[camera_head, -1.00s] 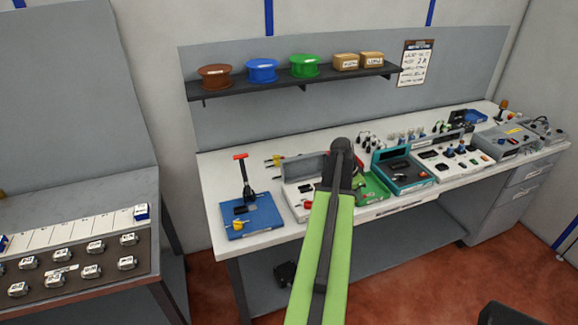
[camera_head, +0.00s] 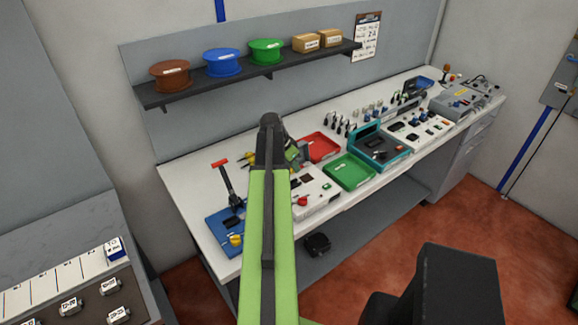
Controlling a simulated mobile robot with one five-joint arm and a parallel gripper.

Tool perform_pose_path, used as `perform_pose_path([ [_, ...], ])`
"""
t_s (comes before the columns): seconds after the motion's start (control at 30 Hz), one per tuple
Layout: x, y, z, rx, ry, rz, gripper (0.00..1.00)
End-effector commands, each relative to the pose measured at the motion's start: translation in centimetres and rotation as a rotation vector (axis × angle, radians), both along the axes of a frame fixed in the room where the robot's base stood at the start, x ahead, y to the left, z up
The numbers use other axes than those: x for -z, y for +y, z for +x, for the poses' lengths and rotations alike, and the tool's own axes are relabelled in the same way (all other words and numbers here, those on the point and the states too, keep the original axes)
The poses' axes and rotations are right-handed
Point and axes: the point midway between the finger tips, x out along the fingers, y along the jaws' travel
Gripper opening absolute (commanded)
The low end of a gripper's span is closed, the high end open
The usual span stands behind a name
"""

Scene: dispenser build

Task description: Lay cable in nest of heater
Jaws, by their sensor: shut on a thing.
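My gripper is not visible. My green arm reaches up the middle of the head view to a dark joint and hides what lies behind it. A small green-and-grey part shows just right of that joint, and I cannot tell what it is. Neither the cable nor anything held can be made out. I cannot tell for sure which bench device is the heater. The candidates are a white device with a red button (camera_head: 312,190), a teal device (camera_head: 368,158), a white panel with small knobs (camera_head: 425,128) and a grey box (camera_head: 462,104).
The white workbench (camera_head: 185,180) carries a blue base with a red-handled lever press (camera_head: 226,218), a red tray (camera_head: 319,147) and a green tray (camera_head: 350,172). A shelf (camera_head: 245,81) above holds spools and boxes. Another table (camera_head: 85,243) stands at lower left.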

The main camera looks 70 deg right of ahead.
Motion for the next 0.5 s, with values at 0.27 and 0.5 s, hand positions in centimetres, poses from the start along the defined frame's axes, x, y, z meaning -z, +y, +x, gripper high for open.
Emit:
perform_pose_path([
  [0.27,1.0,0.2,0.3,-0.004,0.000,0.000,0.00],
  [0.5,3.4,0.2,0.4,-0.005,0.000,0.000,0.00],
])
